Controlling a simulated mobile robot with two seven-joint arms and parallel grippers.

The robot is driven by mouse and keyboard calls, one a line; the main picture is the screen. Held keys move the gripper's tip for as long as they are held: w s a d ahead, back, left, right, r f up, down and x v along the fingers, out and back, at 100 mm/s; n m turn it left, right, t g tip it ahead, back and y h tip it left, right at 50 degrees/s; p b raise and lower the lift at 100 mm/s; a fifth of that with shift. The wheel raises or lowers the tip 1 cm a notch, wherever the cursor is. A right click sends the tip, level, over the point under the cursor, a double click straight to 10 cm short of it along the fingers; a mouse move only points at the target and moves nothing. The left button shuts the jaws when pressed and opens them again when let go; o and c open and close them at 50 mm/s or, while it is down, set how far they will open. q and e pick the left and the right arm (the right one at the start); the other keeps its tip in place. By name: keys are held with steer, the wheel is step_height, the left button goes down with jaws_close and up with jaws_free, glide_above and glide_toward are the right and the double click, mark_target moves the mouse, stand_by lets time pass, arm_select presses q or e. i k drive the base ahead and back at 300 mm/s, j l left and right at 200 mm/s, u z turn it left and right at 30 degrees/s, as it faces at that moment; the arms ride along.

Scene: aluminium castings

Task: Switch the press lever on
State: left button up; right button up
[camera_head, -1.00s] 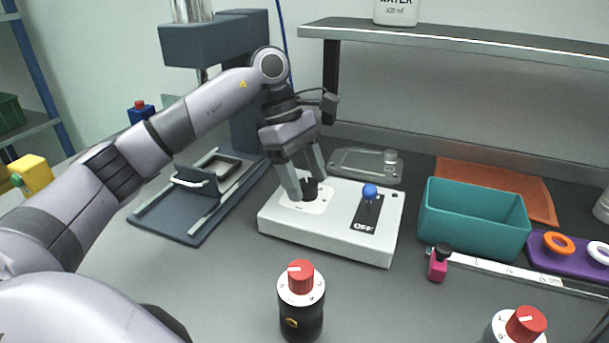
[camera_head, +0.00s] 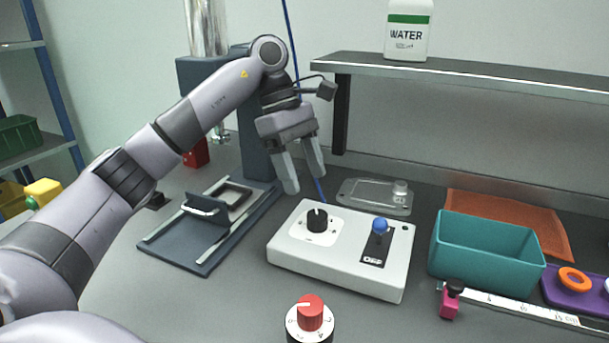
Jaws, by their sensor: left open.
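A white control box (camera_head: 285,252) stands on the grey bench in the middle of the head view. On its right half a lever with a blue ball knob (camera_head: 380,225) rises from a black plate (camera_head: 373,254) marked OFF. On its left half is a black rotary knob (camera_head: 317,220) with a white mark. My left gripper (camera_head: 306,184) is open and empty, pointing down above and behind the box's left back part, apart from the black knob and to the left of the blue lever. My right gripper is not in view.
A dark blue press with a sliding base (camera_head: 178,249) stands to the left. A teal bin (camera_head: 483,255), an orange mat (camera_head: 555,228) and a purple tray (camera_head: 567,294) lie to the right. A red-topped knob (camera_head: 310,312) stands in front. A shelf (camera_head: 450,76) with a water bottle (camera_head: 408,32) runs behind.

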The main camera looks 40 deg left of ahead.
mark_target(379, 226)
steer(key=k, duration=1.5)
